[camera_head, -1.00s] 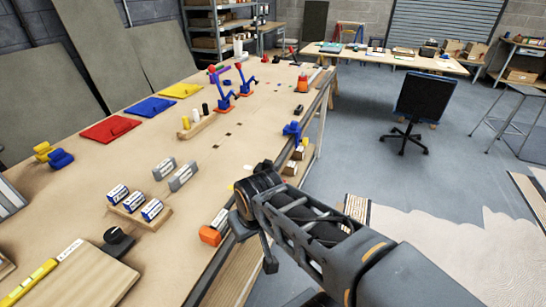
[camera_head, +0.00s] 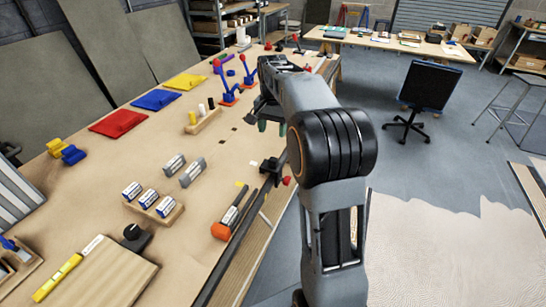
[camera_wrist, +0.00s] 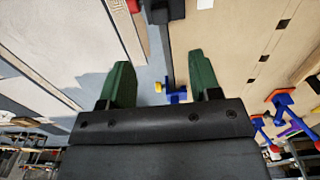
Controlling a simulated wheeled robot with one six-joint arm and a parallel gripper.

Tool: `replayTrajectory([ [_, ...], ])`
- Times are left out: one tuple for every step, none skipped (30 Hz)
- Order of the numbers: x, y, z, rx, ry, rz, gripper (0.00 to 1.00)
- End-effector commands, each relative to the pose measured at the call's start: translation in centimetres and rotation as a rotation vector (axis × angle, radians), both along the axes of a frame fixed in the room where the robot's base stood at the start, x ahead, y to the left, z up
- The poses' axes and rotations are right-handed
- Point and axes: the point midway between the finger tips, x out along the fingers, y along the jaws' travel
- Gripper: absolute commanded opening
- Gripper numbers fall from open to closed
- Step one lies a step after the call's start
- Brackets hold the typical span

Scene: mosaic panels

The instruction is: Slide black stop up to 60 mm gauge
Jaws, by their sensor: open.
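My gripper (camera_head: 272,127) is above the bench's right edge in the head view, partly hidden by my own arm. In the wrist view its two green fingers (camera_wrist: 160,78) are spread apart with nothing between them close up. A black block with a red knob, likely the black stop (camera_head: 270,167), sits on the dark rail (camera_head: 232,250) along the bench edge. It also shows at the top of the wrist view (camera_wrist: 162,10), apart from the fingers. Blocks with small labels stand on the bench: grey ones (camera_head: 192,173) and several in a wooden holder (camera_head: 168,218). I cannot read which is 60 mm.
An orange-ended tool (camera_head: 221,231) lies beside the rail. A blue part with a yellow knob (camera_wrist: 175,96) shows beyond the fingers in the wrist view. Blue toggle clamps (camera_head: 228,88) stand farther back. The middle of the bench is largely clear.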

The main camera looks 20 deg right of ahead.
Motion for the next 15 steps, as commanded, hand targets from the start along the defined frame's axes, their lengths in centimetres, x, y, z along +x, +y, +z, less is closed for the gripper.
replayTrajectory([
  [0.2,-0.2,-0.4,0.002,0.006,-0.009,0.57],
  [0.2,-0.2,-0.7,0.001,0.008,-0.012,0.57],
  [0.3,-0.3,-1.2,0.002,0.008,-0.015,0.57],
  [0.3,-0.3,-1.7,0.002,0.008,-0.015,0.57],
  [0.3,-0.3,-2.2,0.002,0.01,-0.016,0.57],
  [0.2,-0.3,-2.9,0.002,0.008,-0.015,0.57],
  [0.2,-0.3,-3.5,0.002,0.01,-0.015,0.57],
  [0.3,-0.3,-4.0,0.002,0.009,-0.015,0.57],
  [0.2,-0.3,-4.9,0.002,0.009,-0.014,0.57],
  [0.2,-0.2,-5.4,0.002,0.01,-0.014,0.57],
  [0.2,-0.2,-6.0,0.002,0.01,-0.014,0.57],
  [0.3,-0.2,-6.8,0.002,0.009,-0.013,0.57],
  [0.2,-0.2,-7.4,0.002,0.01,-0.013,0.57],
  [0.2,-0.2,-7.9,0.002,0.008,-0.013,0.57],
  [0.2,-0.2,-8.6,0.002,0.008,-0.013,0.57],
])
